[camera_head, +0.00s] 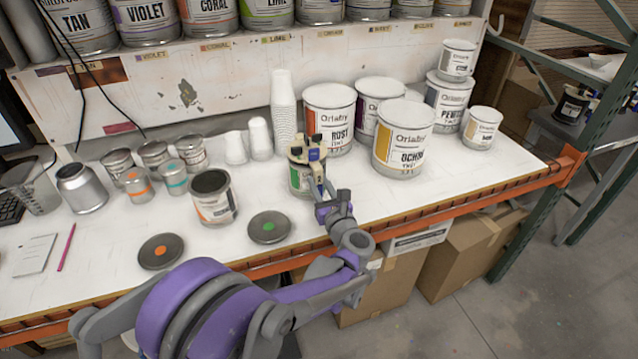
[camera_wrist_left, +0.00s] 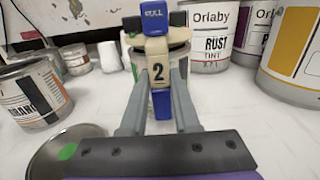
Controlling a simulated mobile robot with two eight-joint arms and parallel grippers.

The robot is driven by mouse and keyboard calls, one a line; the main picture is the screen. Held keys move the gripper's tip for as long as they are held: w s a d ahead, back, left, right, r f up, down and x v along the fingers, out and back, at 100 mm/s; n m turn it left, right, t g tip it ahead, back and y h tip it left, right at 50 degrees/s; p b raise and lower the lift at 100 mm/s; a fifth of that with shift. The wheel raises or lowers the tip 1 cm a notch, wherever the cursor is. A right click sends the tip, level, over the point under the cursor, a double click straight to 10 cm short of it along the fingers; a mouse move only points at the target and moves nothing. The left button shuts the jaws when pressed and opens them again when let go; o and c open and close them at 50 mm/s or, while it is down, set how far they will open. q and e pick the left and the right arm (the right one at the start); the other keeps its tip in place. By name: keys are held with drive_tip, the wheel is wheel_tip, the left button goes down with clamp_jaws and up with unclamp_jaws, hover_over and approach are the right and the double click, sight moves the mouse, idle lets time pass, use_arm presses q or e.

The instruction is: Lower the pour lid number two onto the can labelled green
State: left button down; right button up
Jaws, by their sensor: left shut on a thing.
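The pour lid number two (camera_head: 307,149) is beige with blue parts and a black "2"; it also shows in the wrist view (camera_wrist_left: 157,72). My left gripper (camera_head: 322,185) is shut on it, with one finger on each side in the wrist view (camera_wrist_left: 158,100). The can labelled green (camera_head: 297,184) stands on the bench directly under the lid, partly hidden by lid and gripper; its grey body shows behind the lid in the wrist view. The lid is over the can's top; I cannot tell whether it touches the rim. My right gripper is not in view.
A flat lid with a green dot (camera_head: 268,227) and one with an orange dot (camera_head: 160,251) lie near the front edge. An open orange-labelled can (camera_head: 213,197) stands left. A cup stack (camera_head: 284,115) and the Rust can (camera_head: 328,118) stand close behind; the Ochre can (camera_head: 403,139) is right.

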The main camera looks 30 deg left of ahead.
use_arm(q)
drive_tip(key=shift+f+b, duration=0.45)
drive_tip(key=shift+f, duration=0.15)
idle(0.3)
drive_tip(key=c, duration=0.6)
unclamp_jaws()
drive_tip(key=b+v, duration=0.1)
drive_tip(key=v, duration=1)
drive_tip(key=shift+a, duration=0.1)
